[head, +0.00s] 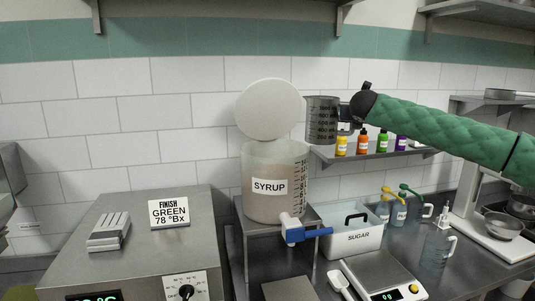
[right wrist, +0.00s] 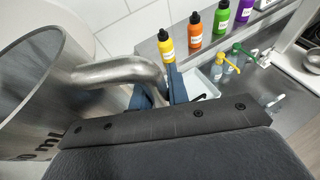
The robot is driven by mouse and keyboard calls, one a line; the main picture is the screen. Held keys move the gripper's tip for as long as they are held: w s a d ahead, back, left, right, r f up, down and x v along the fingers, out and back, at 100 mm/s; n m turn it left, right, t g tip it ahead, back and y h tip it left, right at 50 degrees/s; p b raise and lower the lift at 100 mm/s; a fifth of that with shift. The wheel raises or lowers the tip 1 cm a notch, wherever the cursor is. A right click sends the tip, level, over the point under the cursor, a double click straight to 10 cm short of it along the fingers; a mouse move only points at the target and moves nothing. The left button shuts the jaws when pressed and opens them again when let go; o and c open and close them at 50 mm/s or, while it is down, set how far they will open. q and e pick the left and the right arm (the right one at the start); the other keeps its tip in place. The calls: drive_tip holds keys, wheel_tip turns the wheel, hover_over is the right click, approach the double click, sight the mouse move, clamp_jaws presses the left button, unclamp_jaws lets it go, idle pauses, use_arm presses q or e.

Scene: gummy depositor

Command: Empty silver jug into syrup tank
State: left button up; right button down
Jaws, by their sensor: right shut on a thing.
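The silver jug (head: 321,121), a metal measuring jug with dark markings, is held upright in the air, right of and above the syrup tank. My right gripper (head: 346,115) is shut on the jug's handle. In the right wrist view the jug (right wrist: 30,95) fills the left side, and its curved handle (right wrist: 125,70) runs to my right gripper (right wrist: 165,88). The syrup tank (head: 262,205) is a clear cylinder labelled SYRUP with a blue-handled tap, on a metal stand. Its white round lid (head: 268,108) stands raised above the tank. The jug's contents are hidden. My left gripper is not in view.
A shelf (head: 375,153) with several coloured bottles lies behind the right arm. A sugar bin (head: 354,232), a scale (head: 383,277) and a clear jug (head: 437,246) stand right of the tank. A steel machine (head: 135,240) with a FINISH GREEN sign (head: 169,212) stands left.

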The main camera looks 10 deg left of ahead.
drive_tip(key=s, duration=0.4)
drive_tip(key=shift+s+d, duration=0.15)
drive_tip(key=shift+d, duration=0.1)
